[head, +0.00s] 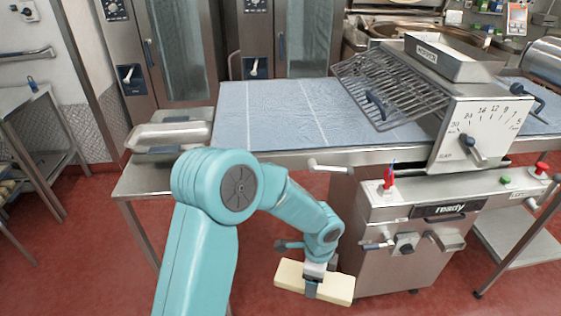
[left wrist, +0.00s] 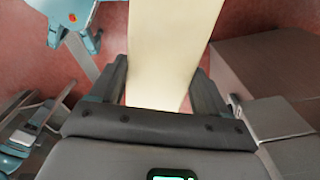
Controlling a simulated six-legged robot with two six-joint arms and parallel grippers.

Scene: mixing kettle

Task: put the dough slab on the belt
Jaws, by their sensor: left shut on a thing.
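The dough slab (head: 335,287) is a pale cream block. My left gripper (head: 312,287) is shut on it near its middle and holds it in the air, low in front of the machine and below the belt's height. In the left wrist view the slab (left wrist: 170,50) stands between the two fingers of the gripper (left wrist: 160,90). The belt (head: 280,110) is a wide blue-grey surface with pale lines, on the machine behind and above the slab. No slab lies on its visible part. My right gripper is not in view.
A wire guard (head: 390,88) and a scale plate (head: 485,130) stand over the belt's right part. A metal tray (head: 170,135) sits at its left end. The belt's left part is clear.

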